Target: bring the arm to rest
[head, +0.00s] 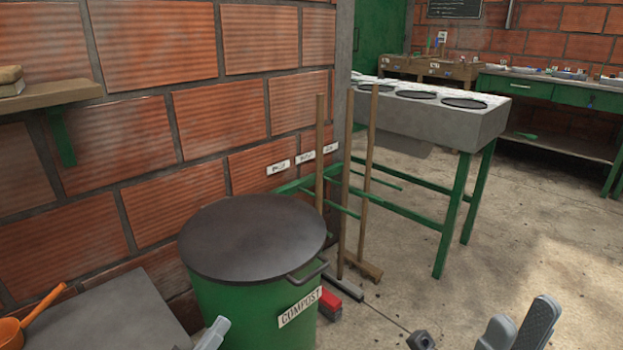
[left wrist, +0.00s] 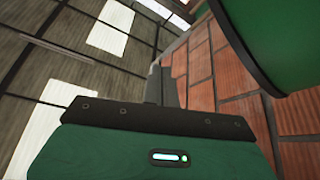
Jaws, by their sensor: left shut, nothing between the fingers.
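My left gripper (head: 212,335) shows only as a pale grey fingertip at the bottom edge of the head view, in front of the green compost bin. In the left wrist view its fingers (left wrist: 158,86) are together and empty, pointing up past the dark bracket. My right gripper (head: 519,327) shows as two grey fingers side by side at the bottom right of the head view, over the concrete floor. Their gap is too unclear to judge. The rest of both arms is out of the head view.
A green compost bin (head: 240,307) with a dark lid (head: 255,235) stands close in front; it also shows in the left wrist view (left wrist: 290,35). A brick wall (head: 220,120) is behind it. Wooden-handled tools (head: 342,190) and a concrete-topped table (head: 480,128) stand beyond.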

